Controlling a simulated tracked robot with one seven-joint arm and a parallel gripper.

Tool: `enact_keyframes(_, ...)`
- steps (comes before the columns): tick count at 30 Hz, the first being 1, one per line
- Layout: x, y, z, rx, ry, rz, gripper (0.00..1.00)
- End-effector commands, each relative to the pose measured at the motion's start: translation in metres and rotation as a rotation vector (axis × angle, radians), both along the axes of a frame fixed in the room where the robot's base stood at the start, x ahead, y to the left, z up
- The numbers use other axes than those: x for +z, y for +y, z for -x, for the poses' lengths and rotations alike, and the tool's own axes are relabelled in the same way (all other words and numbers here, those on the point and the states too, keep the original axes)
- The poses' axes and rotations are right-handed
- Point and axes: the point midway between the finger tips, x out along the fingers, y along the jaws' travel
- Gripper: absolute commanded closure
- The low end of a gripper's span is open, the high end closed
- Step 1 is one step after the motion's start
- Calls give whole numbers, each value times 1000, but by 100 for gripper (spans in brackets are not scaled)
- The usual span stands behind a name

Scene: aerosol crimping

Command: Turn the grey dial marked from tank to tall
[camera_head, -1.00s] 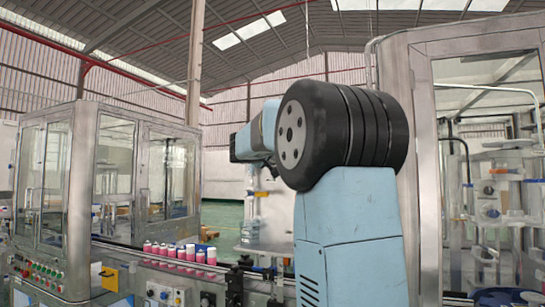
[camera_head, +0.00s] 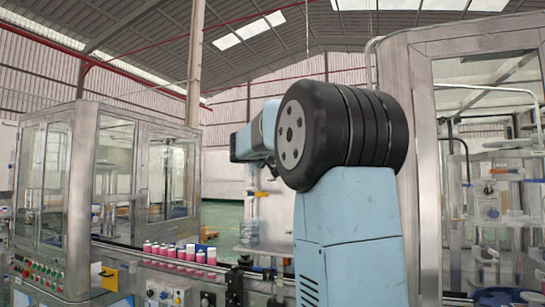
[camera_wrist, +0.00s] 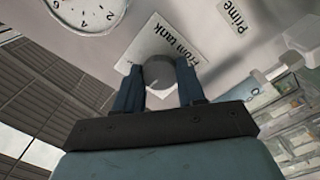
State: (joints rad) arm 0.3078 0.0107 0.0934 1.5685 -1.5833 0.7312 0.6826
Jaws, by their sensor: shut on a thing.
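The grey dial (camera_wrist: 159,70) sticks out from a pale panel in the wrist view. A white label reading "From tank" (camera_wrist: 178,38) lies behind and beside it. My gripper (camera_wrist: 160,78) is shut on the dial, with one dark blue finger on each side of it. The dial's pointer and the "tall" marking cannot be made out. In the head view my arm hides this area, and the dial and fingers are not seen there.
In the wrist view a round gauge (camera_wrist: 88,12) is at the upper left and a "Prime" label (camera_wrist: 237,15) at the upper right. In the head view, several pink cans (camera_head: 180,253) stand on a conveyor by a glazed machine cabinet (camera_head: 85,180). Another glazed cabinet (camera_head: 425,150) stands at right.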

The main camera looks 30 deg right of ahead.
Motion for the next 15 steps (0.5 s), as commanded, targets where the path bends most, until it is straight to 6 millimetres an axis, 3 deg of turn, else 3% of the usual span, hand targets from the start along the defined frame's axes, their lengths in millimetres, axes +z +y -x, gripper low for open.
enact_keyframes(15,-4,2,-2,4,223,156,91)
